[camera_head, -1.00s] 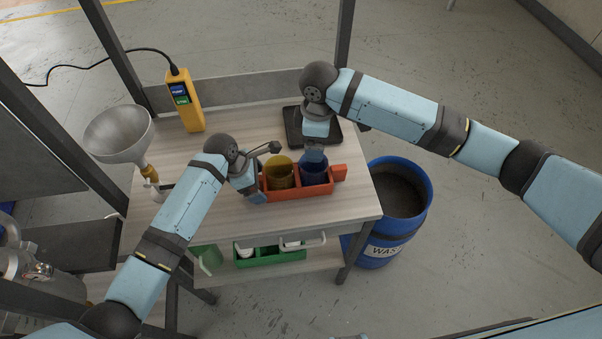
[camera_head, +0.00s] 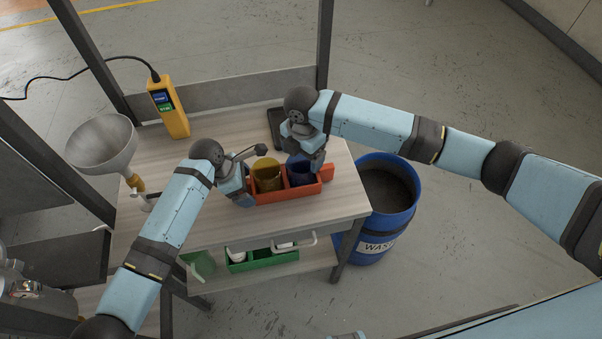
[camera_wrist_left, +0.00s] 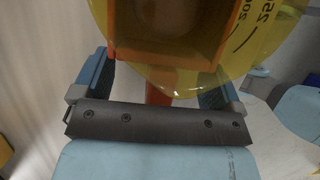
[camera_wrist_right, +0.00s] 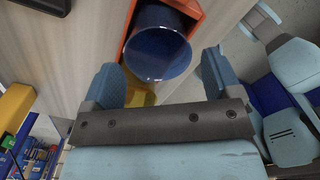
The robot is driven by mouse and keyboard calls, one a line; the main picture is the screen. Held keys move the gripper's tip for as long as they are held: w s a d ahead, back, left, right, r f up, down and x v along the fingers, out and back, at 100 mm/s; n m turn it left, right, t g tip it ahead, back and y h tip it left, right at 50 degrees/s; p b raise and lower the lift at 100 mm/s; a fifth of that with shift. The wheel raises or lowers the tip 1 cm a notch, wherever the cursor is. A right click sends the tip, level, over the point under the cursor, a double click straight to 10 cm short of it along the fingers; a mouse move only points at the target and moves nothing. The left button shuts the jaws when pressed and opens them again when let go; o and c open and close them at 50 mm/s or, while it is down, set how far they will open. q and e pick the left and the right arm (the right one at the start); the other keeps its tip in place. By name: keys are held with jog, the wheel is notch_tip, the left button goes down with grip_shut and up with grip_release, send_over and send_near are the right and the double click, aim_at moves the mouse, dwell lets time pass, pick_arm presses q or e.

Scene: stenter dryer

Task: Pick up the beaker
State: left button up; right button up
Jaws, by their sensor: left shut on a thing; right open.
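A red carrier (camera_head: 262,198) stands on the table with two beakers in it. The yellow beaker (camera_head: 266,171) is in its left part and looms large in the left wrist view (camera_wrist_left: 215,62). The blue beaker (camera_head: 300,178) is in its right part, partly hidden by my right gripper. My left gripper (camera_head: 246,192) is shut on the carrier's left end, whose red part shows between the fingers (camera_wrist_left: 158,95). My right gripper (camera_head: 313,160) is open above the blue beaker. In the right wrist view the blue beaker (camera_wrist_right: 158,50) lies ahead of the spread fingers, apparently untouched.
A black plate (camera_head: 277,125) lies behind my right gripper. A yellow meter (camera_head: 168,108) and a funnel (camera_head: 102,143) stand at the left. A green carrier (camera_head: 263,260) is on the lower shelf. A blue waste drum (camera_head: 388,200) stands right of the table (camera_head: 220,228).

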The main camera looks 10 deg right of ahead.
aim_at(302, 167)
jog(key=shift+a+f, duration=0.1)
jog(key=shift+f, duration=2.85)
jog(key=c, duration=0.7)
jog(key=shift+w, duration=0.1)
pick_arm(q)
jog(key=o, duration=0.7)
pick_arm(e)
notch_tip(302, 167, up, 10)
